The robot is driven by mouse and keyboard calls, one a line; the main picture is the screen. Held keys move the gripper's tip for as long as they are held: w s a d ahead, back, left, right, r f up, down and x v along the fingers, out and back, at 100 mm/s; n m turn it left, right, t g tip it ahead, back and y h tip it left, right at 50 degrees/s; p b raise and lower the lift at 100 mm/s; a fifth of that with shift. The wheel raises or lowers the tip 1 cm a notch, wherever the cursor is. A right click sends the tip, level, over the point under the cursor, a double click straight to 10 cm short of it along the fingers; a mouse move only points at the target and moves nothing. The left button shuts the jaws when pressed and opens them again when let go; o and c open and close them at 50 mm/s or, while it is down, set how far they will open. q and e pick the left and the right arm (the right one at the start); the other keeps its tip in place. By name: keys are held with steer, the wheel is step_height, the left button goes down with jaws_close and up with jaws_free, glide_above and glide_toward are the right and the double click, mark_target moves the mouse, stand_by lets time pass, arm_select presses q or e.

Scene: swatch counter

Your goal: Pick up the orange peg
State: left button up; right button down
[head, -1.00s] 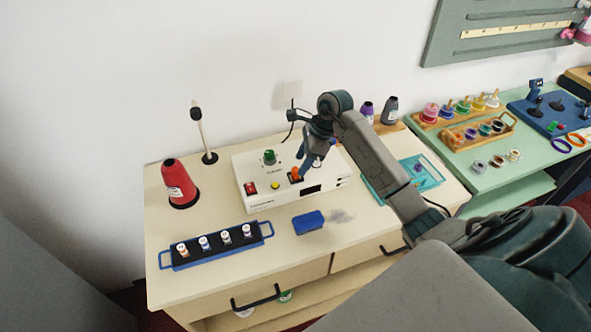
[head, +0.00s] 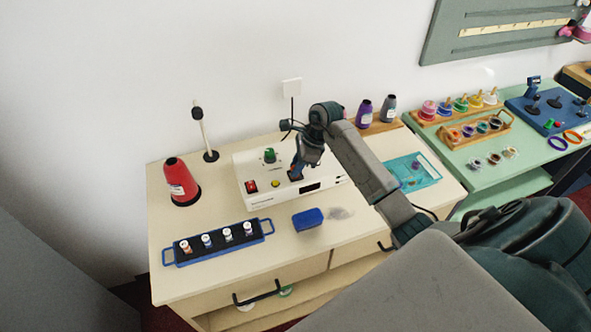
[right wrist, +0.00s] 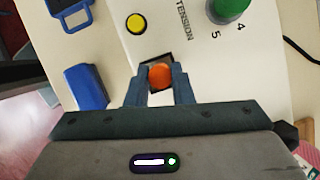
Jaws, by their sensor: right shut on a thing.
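The orange peg (right wrist: 160,76) shows between the two blue fingers of my right gripper (right wrist: 160,90) in the right wrist view. It stands over a dark square plate (head: 295,176) on the white control box (head: 262,203). The gripper is shut on the peg, one finger on each side. In the head view my right gripper (head: 297,171) reaches down onto the plate and hides most of the peg. I cannot tell whether the peg's lower end is still in the plate. My left gripper is not in view.
The box also carries a green knob (head: 270,155), a red switch (head: 251,186) and a yellow button (head: 276,184). A blue block (head: 308,219) and a tray of spools (head: 250,240) lie in front. A red cone (head: 181,180) stands left, a teal tray (head: 425,172) right.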

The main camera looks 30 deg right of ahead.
mark_target(292, 168)
steer(key=shift+r+b, duration=0.65)
steer(key=shift+b, duration=0.1)
steer(key=shift+s+r+b, duration=0.15)
steer(key=shift+r+b, duration=0.8)
steer(key=s+a+r+b, duration=0.1)
steer(key=s+a+b, duration=0.1)
steer(key=s, duration=0.5)
steer(key=s+a+b, duration=0.2)
steer(key=s+b, duration=0.2)
steer(key=s, duration=0.4)
steer(key=shift+s+r, duration=0.15)
steer(key=shift+r, duration=0.25)
